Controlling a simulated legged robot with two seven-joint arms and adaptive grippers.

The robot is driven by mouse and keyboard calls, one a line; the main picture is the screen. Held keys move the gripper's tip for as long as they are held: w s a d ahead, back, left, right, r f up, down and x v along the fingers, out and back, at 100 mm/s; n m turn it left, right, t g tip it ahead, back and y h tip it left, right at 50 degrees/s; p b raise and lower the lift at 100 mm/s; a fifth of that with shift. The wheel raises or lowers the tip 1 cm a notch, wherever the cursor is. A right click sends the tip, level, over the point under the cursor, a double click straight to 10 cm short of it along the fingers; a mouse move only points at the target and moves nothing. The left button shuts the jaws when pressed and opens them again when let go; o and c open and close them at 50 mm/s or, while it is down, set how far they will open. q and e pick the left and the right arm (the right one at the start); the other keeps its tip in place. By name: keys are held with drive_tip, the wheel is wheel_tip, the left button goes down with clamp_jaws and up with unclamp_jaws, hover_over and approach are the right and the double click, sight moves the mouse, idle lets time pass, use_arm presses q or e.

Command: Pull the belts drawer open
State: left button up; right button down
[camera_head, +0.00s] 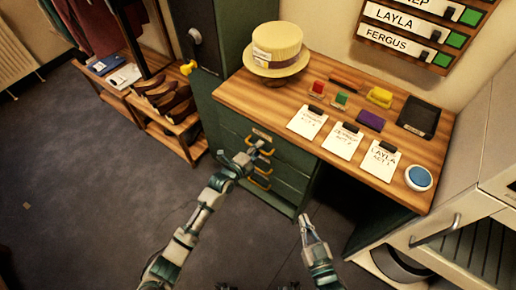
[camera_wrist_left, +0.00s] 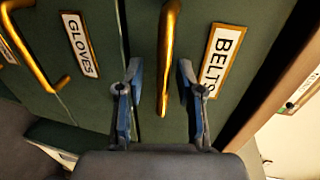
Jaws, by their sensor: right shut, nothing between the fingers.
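The belts drawer is the top drawer of the dark green cabinet under the table, its front (camera_head: 234,123) flush with the cabinet. In the left wrist view its front (camera_wrist_left: 202,15) carries a "BELTS" label (camera_wrist_left: 222,58) and a brass bar handle (camera_wrist_left: 169,50). My left gripper (camera_head: 259,149) is at this handle; in the left wrist view its fingers (camera_wrist_left: 159,70) are apart, one on each side of the handle, with gaps showing. My right gripper (camera_head: 305,219) is shut and empty, in front of the cabinet to the right.
The gloves drawer (camera_wrist_left: 98,15) lies directly below. The wooden tabletop (camera_head: 238,92) holds a straw hat (camera_head: 277,48), cards, coloured blocks and a blue round button (camera_head: 418,177). A shoe rack (camera_head: 185,135) stands left. The floor (camera_head: 75,190) before the cabinet is clear.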

use_arm(q)
drive_tip(key=shift+w+r, duration=0.1)
use_arm(e)
drive_tip(key=shift+a+r, duration=0.15)
drive_tip(key=shift+a, duration=0.05)
use_arm(q)
clamp_jaws()
drive_tip(key=shift+d, duration=0.1)
use_arm(e)
drive_tip(key=shift+d, duration=0.15)
drive_tip(key=shift+w, duration=0.1)
